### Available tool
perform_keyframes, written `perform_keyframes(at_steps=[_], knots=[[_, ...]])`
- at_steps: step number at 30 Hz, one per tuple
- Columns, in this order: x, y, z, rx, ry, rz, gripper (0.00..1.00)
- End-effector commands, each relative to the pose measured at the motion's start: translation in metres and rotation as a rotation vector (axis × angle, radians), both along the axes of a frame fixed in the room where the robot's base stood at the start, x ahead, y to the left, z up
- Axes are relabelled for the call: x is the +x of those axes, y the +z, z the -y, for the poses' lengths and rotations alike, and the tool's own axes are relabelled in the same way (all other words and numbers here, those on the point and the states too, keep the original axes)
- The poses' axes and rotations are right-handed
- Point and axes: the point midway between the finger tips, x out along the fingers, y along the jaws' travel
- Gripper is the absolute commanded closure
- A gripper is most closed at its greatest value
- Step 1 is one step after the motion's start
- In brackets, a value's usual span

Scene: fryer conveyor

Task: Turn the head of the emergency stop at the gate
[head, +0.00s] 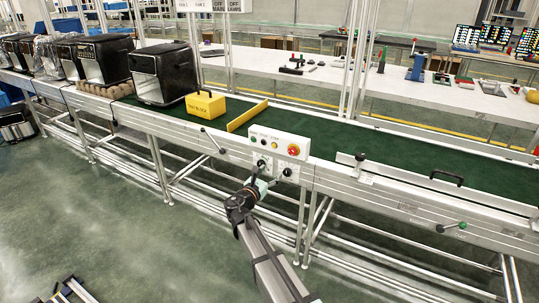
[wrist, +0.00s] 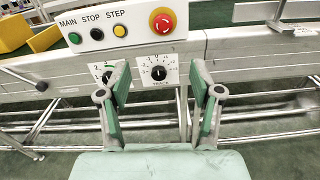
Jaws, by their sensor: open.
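The emergency stop (head: 293,150) has a red round head on a yellow base. It sits at the right end of a white control box (head: 284,142) on the conveyor's near side. In the wrist view the emergency stop (wrist: 163,20) is near the top, above a dial (wrist: 158,72). My gripper (head: 272,183) is in front of the conveyor side, below the box. In the wrist view my gripper (wrist: 160,80) is open and empty, its fingers apart below the emergency stop and not touching it. A yellow gate-like bar (head: 247,115) stands across the belt behind the box.
The box also carries a green, a black and a yellow button (wrist: 120,31). A second dial (wrist: 107,72) is partly hidden by my left finger. A yellow block (head: 205,104) and black fryers (head: 160,74) stand on the green belt (head: 340,139). Handles stick out along the conveyor side.

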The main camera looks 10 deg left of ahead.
Motion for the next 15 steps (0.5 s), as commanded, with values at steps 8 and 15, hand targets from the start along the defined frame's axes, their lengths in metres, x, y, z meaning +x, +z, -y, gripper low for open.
perform_keyframes(at_steps=[8, 15], knots=[[0.011, 0.0, 0.002, -0.083, 0.005, -0.027, 0.35], [0.048, 0.0, 0.014, -0.08, 0.003, -0.027, 0.35]])
